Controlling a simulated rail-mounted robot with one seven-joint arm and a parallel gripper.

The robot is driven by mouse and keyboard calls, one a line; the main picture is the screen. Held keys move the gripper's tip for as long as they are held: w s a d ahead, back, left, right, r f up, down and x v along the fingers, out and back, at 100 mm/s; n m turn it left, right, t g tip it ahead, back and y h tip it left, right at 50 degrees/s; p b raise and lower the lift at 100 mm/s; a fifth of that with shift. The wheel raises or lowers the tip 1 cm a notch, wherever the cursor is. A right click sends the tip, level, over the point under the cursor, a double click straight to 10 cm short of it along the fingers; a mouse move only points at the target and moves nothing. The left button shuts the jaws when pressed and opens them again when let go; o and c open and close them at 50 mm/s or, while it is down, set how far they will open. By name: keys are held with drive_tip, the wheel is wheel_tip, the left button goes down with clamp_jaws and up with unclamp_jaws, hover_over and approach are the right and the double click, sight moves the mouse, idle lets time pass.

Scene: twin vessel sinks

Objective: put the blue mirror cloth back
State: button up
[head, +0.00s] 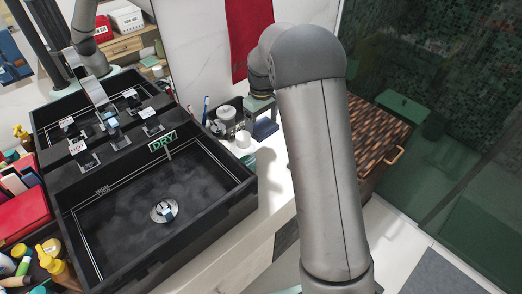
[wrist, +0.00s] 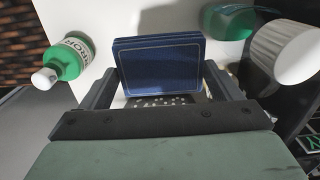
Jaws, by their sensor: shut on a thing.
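The blue mirror cloth (wrist: 160,66) is a folded dark blue pad with a thin pale border, standing upright between my fingers in the wrist view. My gripper (wrist: 163,92) is shut on it. In the head view the cloth (head: 265,129) shows as a small blue patch below my gripper (head: 261,112), over the counter to the right of the sink. My arm covers part of that area. Whether the cloth touches the counter, I cannot tell.
A white ribbed cup (wrist: 288,50) and a green item (wrist: 229,20) are at right. The black sink (head: 120,235) and a woven hamper (head: 365,130) flank the counter (head: 272,190).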

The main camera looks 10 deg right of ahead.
wheel_tip(320, 180, down, 10)
drive_tip(key=shift+w+a+f+p, duration=0.1)
drive_tip(key=shift+a+f+p, duration=0.05)
drive_tip(key=shift+p, duration=0.4)
drive_tip(key=o, duration=0.7)
drive_tip(key=shift+o, duration=0.2)
wheel_tip(320, 180, up, 12)
drive_tip(key=shift+r+b, duration=0.1)
drive_tip(key=shift+b, duration=0.4)
